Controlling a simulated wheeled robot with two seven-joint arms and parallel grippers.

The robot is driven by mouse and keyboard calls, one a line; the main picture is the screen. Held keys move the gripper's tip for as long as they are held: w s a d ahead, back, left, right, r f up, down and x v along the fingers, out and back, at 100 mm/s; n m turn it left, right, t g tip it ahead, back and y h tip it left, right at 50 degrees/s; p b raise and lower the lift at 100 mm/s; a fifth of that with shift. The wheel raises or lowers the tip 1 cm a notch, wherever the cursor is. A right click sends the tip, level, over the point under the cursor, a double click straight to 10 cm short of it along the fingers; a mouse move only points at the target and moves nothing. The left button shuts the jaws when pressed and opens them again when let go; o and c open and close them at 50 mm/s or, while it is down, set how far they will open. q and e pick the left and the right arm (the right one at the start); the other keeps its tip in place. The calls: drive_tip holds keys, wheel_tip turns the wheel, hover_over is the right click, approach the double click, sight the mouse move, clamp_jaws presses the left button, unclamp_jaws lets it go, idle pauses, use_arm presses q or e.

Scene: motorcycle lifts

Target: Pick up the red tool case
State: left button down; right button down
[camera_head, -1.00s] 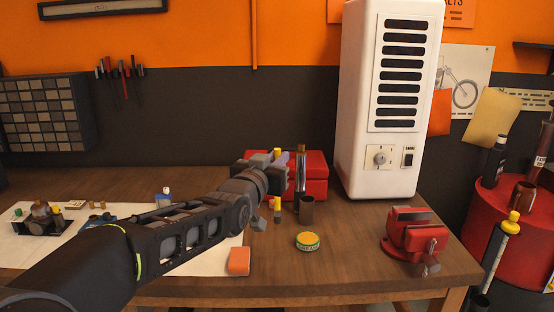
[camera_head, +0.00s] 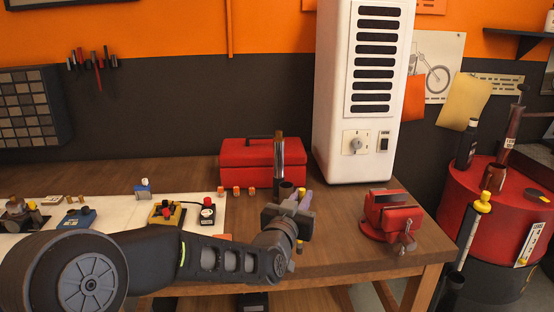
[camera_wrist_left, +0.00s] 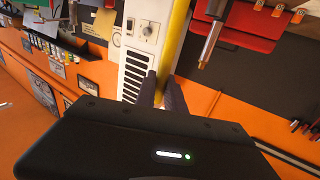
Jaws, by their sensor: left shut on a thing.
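The red tool case (camera_head: 258,161) sits closed on the back of the workbench, beside the white cabinet, with a dark handle on top. It also shows at the upper right of the left wrist view (camera_wrist_left: 238,24). My left gripper (camera_head: 303,212) is in front of the case and to its right, apart from it. It is shut on a slim yellow object (camera_wrist_left: 173,40), which runs between its fingers in the wrist view. Only small yellow ends of that object show in the head view. My right gripper is not in view.
A metal tube (camera_head: 279,163) stands in front of the case's right part, with small orange blocks (camera_head: 237,191) along its front. The white cabinet (camera_head: 362,95) stands close on the right. A red vise (camera_head: 391,214) is at the bench's right end.

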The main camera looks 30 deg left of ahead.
use_arm(q)
drive_tip(key=d+f+m+h, duration=0.1)
drive_tip(key=d+f, duration=0.5)
drive_tip(key=f, duration=0.3)
drive_tip(key=s+d+f+m+h, duration=0.1)
drive_tip(key=d+f+h, duration=0.1)
drive_tip(key=d+f, duration=0.5)
wheel_tip(320, 180, down, 3)
drive_tip(key=shift+r, duration=0.1)
drive_tip(key=shift+s+a, duration=0.1)
drive_tip(key=shift+a, duration=0.05)
